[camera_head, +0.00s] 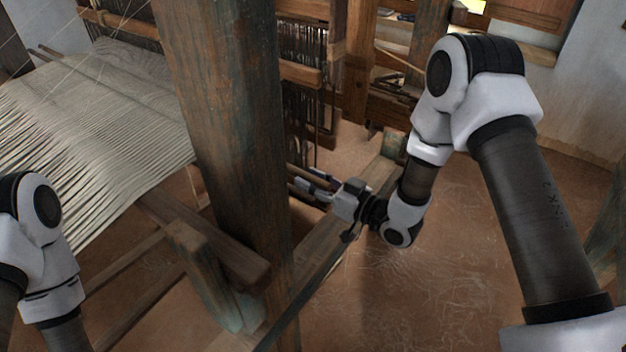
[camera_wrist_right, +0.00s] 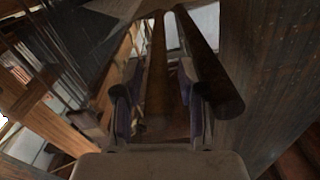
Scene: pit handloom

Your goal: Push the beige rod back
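My right gripper (camera_head: 312,188) reaches left, low behind the thick wooden post, beside the loom's lower beams. In the right wrist view, its two fingers (camera_wrist_right: 160,108) are spread apart. A brown, shaded rod (camera_wrist_right: 156,75) runs lengthwise in the gap between them; I cannot tell whether it touches either finger. A darker rod (camera_wrist_right: 212,65) lies close to its right, with its round end by the right finger. Neither looks clearly beige in this light, so I cannot tell which is the beige rod. My left gripper is outside the head view; only its arm shows.
The thick wooden post (camera_head: 225,130) stands left of my right gripper. A long low beam (camera_head: 335,250) runs beneath the gripper. Pale woven warp (camera_head: 95,125) stretches at the left. The floor (camera_head: 440,265) at the right is clear.

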